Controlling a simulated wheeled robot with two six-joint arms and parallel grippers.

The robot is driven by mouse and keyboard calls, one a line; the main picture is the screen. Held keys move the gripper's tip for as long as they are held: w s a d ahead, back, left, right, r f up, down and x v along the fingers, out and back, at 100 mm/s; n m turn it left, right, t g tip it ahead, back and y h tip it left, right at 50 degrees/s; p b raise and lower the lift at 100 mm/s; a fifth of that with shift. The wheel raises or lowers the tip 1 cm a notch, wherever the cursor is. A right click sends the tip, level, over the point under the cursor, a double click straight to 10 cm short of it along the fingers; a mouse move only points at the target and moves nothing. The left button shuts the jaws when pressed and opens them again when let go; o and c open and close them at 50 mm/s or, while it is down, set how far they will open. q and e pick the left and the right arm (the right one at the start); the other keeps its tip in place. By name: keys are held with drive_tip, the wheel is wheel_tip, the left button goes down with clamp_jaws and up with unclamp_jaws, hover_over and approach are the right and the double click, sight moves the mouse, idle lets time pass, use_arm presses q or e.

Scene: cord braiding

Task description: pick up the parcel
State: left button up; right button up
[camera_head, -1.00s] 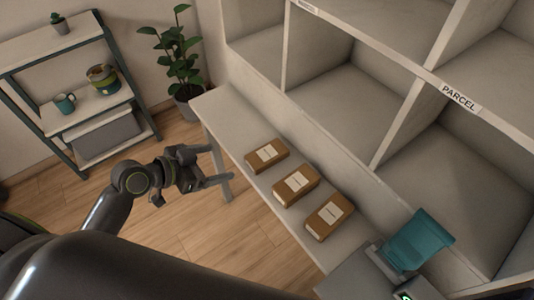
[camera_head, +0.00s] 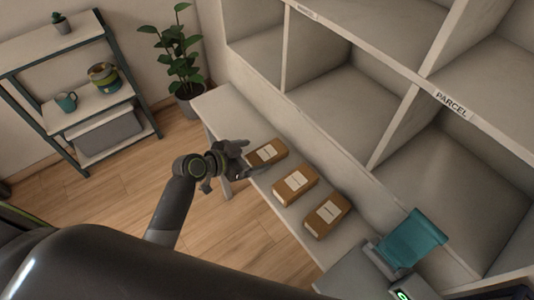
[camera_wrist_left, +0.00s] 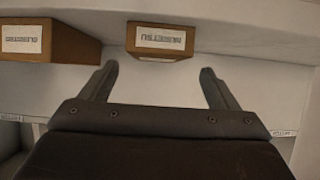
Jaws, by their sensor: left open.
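Three brown parcels with white labels lie in a row on the pale bench (camera_head: 222,108): a far-left parcel (camera_head: 266,152), a middle parcel (camera_head: 296,185) and a near-right parcel (camera_head: 327,215). My left gripper (camera_head: 246,159) is open and empty, just left of the far-left parcel. In the left wrist view its two fingers (camera_wrist_left: 158,70) are spread, with one parcel (camera_wrist_left: 160,41) ahead of the gap between them and apart from them. Another parcel (camera_wrist_left: 50,42) shows at the left there. The label text is too small to read surely. My right gripper is not in view.
Empty cubbies rise behind the bench, with a PARCEL label (camera_head: 452,104) on a shelf edge. A teal device (camera_head: 410,238) stands at the bench's right end. A potted plant (camera_head: 182,60) and a shelf rack (camera_head: 68,115) stand left. The floor between is clear.

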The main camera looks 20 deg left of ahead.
sight(263, 155)
use_arm(q)
drive_tip(key=shift+f+p+x, duration=0.2)
drive_tip(key=shift+p+x, duration=0.3)
drive_tip(key=shift+x, duration=1.9)
drive_tip(key=shift+s, duration=0.2)
drive_tip(key=c, duration=1.1)
